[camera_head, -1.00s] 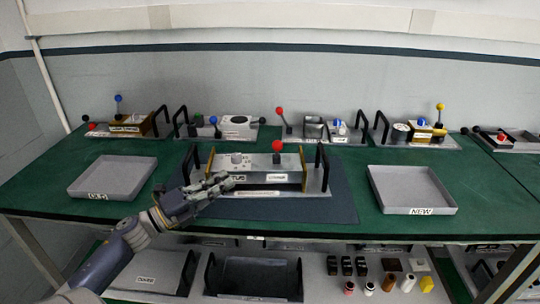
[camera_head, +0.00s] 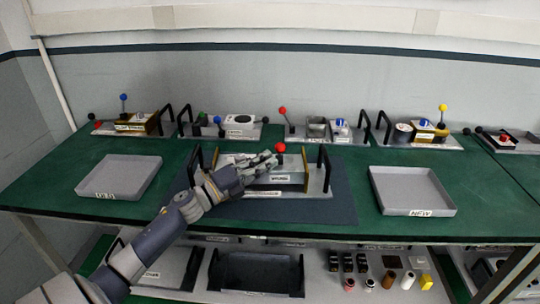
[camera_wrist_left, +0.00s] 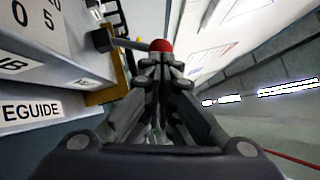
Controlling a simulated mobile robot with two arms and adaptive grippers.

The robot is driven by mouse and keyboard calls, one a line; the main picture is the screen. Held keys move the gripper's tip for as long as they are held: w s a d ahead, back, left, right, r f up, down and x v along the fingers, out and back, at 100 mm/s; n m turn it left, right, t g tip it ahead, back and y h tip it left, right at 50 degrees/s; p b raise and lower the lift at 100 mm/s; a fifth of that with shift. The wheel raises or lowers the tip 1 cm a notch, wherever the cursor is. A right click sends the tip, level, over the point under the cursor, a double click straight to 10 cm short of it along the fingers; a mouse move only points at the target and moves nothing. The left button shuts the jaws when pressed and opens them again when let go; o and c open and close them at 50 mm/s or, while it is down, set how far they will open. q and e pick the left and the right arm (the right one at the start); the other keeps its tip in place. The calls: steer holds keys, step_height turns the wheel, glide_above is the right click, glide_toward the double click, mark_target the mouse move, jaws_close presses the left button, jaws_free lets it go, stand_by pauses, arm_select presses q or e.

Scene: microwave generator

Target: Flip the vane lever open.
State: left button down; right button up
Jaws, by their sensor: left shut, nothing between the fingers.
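The grey waveguide unit (camera_head: 299,178) stands on the dark mat at the middle of the bench, between two black handles. Its lever ends in a red ball (camera_head: 280,148); in the left wrist view the red ball (camera_wrist_left: 160,45) is on a dark rod that runs left to a dark block. My left gripper (camera_head: 272,160) is over the unit, with its fingertips close to the ball. In the left wrist view the fingertips (camera_wrist_left: 161,66) are shut and empty, just below the ball in the picture; contact is unclear. My gripper and arm hide part of the unit's left side.
An empty grey tray (camera_head: 78,190) lies at the left and another tray (camera_head: 445,206), marked NEW, at the right. Several other lever units stand along the back edge. A lower shelf (camera_head: 320,285) holds bins and small parts. The mat's right front is clear.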

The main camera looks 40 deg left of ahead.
arm_select(q)
steer(key=shift+x, duration=0.85)
